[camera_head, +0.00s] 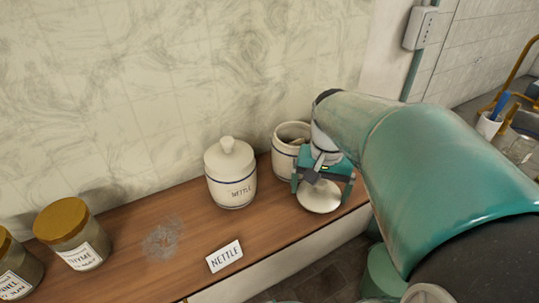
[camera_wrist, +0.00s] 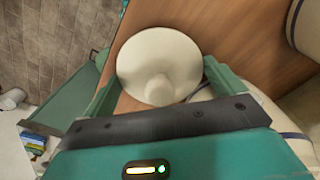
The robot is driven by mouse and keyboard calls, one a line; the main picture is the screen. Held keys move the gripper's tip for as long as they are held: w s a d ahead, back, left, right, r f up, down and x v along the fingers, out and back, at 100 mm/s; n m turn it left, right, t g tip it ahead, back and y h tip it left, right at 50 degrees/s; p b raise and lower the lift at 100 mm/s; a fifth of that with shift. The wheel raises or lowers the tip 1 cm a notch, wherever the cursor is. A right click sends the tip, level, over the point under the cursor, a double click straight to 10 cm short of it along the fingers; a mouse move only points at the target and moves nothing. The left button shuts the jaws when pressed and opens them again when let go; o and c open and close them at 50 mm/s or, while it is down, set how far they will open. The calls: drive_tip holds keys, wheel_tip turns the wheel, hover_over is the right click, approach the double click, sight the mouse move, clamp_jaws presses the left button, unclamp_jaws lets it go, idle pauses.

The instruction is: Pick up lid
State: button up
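The lid (camera_head: 320,198) is a round cream disc near the shelf's front edge, at the right end. In the wrist view the lid (camera_wrist: 150,55) shows its round knob toward me, over the wood. My gripper (camera_head: 322,187) is above the lid, and its fingers are spread wide. In the wrist view the two fingers of my gripper (camera_wrist: 162,80) stand on either side of the lid, close to its rim. I cannot tell whether they touch it. An open cream jar (camera_head: 287,149) without a lid stands behind my gripper, partly hidden by it.
A lidded jar marked NETTLE (camera_head: 231,178) stands left of the open jar. A NETTLE card (camera_head: 225,256) sits in front. Gold-capped jars (camera_head: 75,240) are at the far left of the wooden shelf (camera_head: 130,262). The wall (camera_head: 150,90) rises close behind.

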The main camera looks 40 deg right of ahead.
drive_tip(key=c, duration=0.4)
drive_tip(key=shift+r, duration=0.1)
